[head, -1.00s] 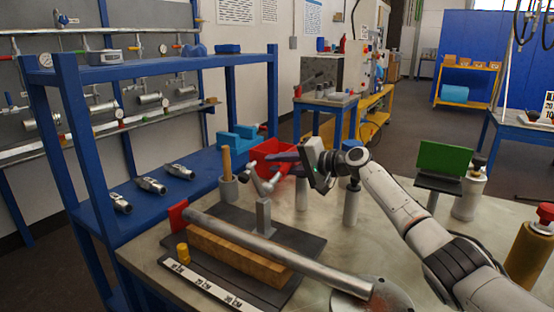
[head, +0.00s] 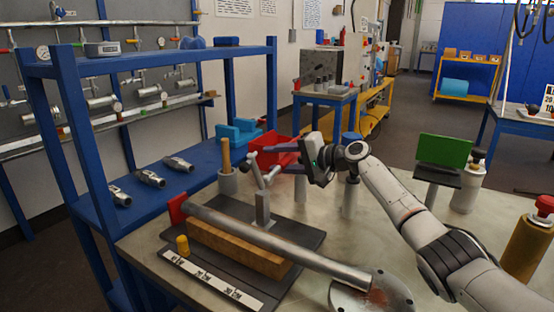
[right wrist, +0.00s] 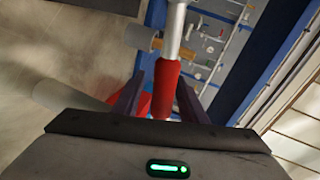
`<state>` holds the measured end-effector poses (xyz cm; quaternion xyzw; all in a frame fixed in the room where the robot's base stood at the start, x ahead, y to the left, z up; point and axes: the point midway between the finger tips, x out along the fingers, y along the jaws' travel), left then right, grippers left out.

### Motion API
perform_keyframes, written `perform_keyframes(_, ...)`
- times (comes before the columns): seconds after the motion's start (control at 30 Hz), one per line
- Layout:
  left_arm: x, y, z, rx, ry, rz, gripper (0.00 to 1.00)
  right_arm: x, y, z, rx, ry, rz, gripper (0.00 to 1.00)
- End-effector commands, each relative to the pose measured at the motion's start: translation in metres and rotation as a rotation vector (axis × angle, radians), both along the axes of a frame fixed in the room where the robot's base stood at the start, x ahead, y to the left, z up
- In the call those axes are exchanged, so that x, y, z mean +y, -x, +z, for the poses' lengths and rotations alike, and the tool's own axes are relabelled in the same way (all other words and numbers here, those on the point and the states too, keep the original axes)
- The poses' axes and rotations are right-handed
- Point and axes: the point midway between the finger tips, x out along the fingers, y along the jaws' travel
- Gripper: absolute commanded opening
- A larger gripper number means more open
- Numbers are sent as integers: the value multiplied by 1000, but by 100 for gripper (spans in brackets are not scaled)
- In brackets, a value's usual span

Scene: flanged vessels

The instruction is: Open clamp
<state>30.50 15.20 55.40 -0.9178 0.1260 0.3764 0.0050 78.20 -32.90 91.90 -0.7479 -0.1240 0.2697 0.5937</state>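The grey toggle clamp (head: 262,208) stands upright on the dark base plate (head: 310,236), behind a metal pipe (head: 275,243). Its thin light arms spread upward. My right gripper (head: 272,150) is just above and beside these arms; in the head view its contact with the clamp is hard to tell. In the right wrist view, a red handle grip (right wrist: 166,88) on a silver bar (right wrist: 175,30) lies between the two dark fingers of my right gripper (right wrist: 160,95). The fingers are apart, with a gap visible on the left of the grip. My left gripper is not in view.
The pipe rests on a wooden block (head: 230,248) beside a yellow cylinder (head: 183,245). A cup with a wooden handle (head: 228,183) stands left of the clamp. A red bin (head: 285,148) is behind. Grey cylinders and a green screen (head: 446,152) stand to the right.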

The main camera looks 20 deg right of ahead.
Motion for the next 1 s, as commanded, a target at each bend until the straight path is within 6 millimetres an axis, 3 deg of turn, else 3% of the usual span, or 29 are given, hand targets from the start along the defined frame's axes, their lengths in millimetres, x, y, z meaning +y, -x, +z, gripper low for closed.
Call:
perform_keyframes(0.27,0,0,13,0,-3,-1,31,-7,9,7,-1,2,-2,38)
perform_keyframes(0.63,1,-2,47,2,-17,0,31,-38,62,23,2,3,-1,38)
perform_keyframes(0.8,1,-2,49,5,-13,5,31,-48,79,26,1,1,1,38)
perform_keyframes(1.0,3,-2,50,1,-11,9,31,-52,85,27,-1,1,0,38)
